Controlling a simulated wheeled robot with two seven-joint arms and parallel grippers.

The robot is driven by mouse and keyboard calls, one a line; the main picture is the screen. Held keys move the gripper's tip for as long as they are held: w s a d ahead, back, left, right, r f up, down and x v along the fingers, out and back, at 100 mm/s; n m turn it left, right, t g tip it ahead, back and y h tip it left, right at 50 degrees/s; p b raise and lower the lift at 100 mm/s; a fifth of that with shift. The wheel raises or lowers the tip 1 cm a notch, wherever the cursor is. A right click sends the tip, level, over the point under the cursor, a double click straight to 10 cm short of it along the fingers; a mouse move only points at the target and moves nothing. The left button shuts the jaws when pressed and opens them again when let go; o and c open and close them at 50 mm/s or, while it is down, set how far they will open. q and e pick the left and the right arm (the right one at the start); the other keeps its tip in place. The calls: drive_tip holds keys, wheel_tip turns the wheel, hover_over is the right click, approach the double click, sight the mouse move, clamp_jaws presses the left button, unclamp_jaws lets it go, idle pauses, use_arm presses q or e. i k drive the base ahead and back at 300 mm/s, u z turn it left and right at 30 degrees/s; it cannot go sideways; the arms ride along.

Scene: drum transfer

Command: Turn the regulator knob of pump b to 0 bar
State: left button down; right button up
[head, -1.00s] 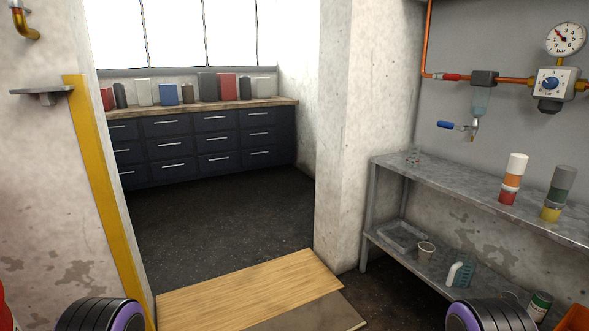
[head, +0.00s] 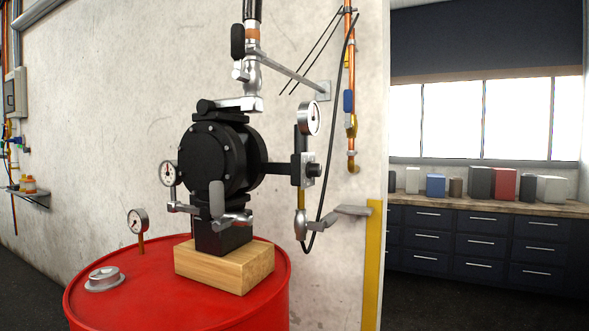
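A black pump (head: 220,165) stands upright on a wooden block (head: 226,264) on top of a red drum (head: 160,305). No label shows, so I cannot tell whether it is pump b. To its right is a small regulator with a dark knob (head: 314,170), facing right. A round white gauge (head: 310,118) sits above the knob; its reading is too small to tell. Another gauge (head: 168,174) is at the pump's left side, and one (head: 138,221) stands on the drum lid. Neither of my grippers is in view.
A silver bung cap (head: 104,279) is on the drum lid. A copper pipe with a blue-handled valve (head: 348,102) runs down the wall.

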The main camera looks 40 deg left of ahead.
sight(312, 169)
drive_tip(key=z, duration=0.85)
drive_tip(key=i, duration=2.15)
drive_tip(key=u, duration=3.3)
